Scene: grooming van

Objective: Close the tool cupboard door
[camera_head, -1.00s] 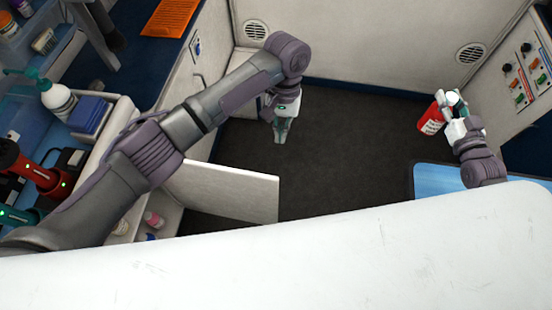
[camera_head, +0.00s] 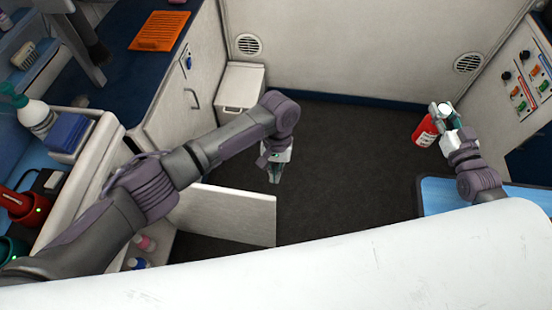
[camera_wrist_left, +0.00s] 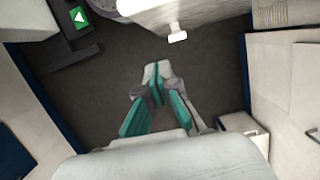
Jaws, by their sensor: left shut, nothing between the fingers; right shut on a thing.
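The tool cupboard door (camera_head: 232,214) is a white panel in the head view. It stands open, jutting right into the aisle from the cupboard under the left counter. My left gripper (camera_head: 274,176) is shut and empty, pointing down just beyond the door's free end in the picture; I cannot tell whether they touch. Its teal-padded fingers show closed together in the left wrist view (camera_wrist_left: 157,78). A white panel with a small pale handle (camera_wrist_left: 177,37) is at the top there. My right gripper (camera_head: 446,117) is shut on a red bottle (camera_head: 425,131) with a white label.
Small bottles (camera_head: 145,243) stand inside the open cupboard. The dark floor (camera_head: 340,160) is clear between the door and the right side. A blue-topped surface (camera_head: 432,197) lies at right. A small white box-like unit (camera_head: 240,88) stands at the back left.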

